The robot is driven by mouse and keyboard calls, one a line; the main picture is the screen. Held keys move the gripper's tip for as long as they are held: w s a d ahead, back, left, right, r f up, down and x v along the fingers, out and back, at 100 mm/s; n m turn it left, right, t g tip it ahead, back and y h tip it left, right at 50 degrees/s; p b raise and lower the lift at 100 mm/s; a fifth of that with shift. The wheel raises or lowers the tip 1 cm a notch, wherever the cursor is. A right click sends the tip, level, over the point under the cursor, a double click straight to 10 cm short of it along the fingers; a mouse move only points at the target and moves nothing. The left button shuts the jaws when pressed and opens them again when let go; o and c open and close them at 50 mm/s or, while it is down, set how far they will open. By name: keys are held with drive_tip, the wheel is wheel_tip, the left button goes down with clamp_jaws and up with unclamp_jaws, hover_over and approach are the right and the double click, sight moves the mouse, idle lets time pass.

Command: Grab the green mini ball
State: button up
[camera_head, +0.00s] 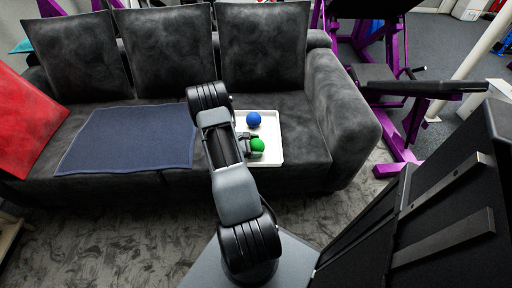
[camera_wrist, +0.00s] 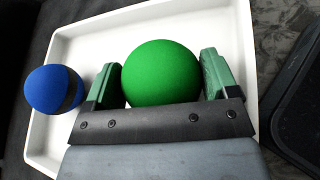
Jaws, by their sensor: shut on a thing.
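The green mini ball (camera_wrist: 161,72) sits between the two fingers of my gripper (camera_wrist: 161,84) in the wrist view, and my gripper is shut on it. In the head view the green ball (camera_head: 257,145) is near the front of a white tray (camera_head: 270,157) on the sofa seat, with my gripper (camera_head: 249,146) at it. The white tray also shows behind the ball in the wrist view (camera_wrist: 88,42). I cannot tell whether the ball still touches the tray floor.
A blue ball (camera_head: 253,119) lies in the tray behind the green one. The tray stands on a dark grey sofa (camera_head: 300,140) near its right armrest. A blue cloth (camera_head: 130,138) lies on the seat to the left. Purple gym equipment (camera_head: 398,150) stands at the right.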

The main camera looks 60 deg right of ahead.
drive_tip(key=shift+c, duration=0.9)
drive_tip(key=shift+r, duration=0.15)
